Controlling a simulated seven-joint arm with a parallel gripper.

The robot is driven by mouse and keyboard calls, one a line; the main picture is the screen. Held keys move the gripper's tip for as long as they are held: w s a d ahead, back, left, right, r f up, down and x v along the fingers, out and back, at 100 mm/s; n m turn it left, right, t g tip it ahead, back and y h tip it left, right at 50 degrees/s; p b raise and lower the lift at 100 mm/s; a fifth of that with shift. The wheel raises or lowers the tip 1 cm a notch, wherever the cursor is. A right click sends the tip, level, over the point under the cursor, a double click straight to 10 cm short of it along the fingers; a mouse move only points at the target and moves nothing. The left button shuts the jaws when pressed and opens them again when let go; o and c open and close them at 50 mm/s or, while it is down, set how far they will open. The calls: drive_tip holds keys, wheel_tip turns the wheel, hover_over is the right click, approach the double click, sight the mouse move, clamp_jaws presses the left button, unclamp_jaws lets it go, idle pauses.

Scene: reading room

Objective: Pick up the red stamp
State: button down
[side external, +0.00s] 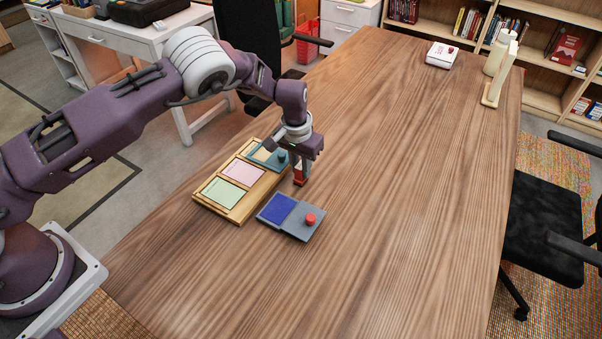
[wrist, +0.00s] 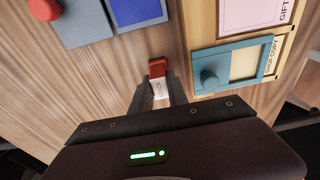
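The red stamp (side external: 299,178) is a small upright block at the tips of my gripper (side external: 301,169), low over the table. In the wrist view the red stamp (wrist: 156,67) has a white label with dark lettering. My gripper's fingers (wrist: 160,94) lie close along both sides of it and look shut on it. I cannot tell whether its base touches the table.
A grey ink pad case (side external: 301,228) with a blue pad and red knob lies close in front. A wooden tray (side external: 235,214) with green, pink and teal-framed cards is at left. A white box (side external: 442,55) and bottle (side external: 496,55) stand far back. The table's right side is clear.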

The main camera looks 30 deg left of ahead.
wheel_tip(320, 180, up, 10)
drive_tip(key=shift+r, duration=0.1)
drive_tip(key=c, duration=1.8)
unclamp_jaws()
clamp_jaws()
drive_tip(key=s+f, duration=0.1)
drive_tip(key=s, duration=1)
drive_tip(key=shift+s+d+f, duration=0.1)
drive_tip(key=shift+s+f, duration=0.1)
drive_tip(key=shift+f, duration=1.4)
drive_tip(key=shift+s+f, duration=0.15)
drive_tip(key=shift+f, duration=1.4)
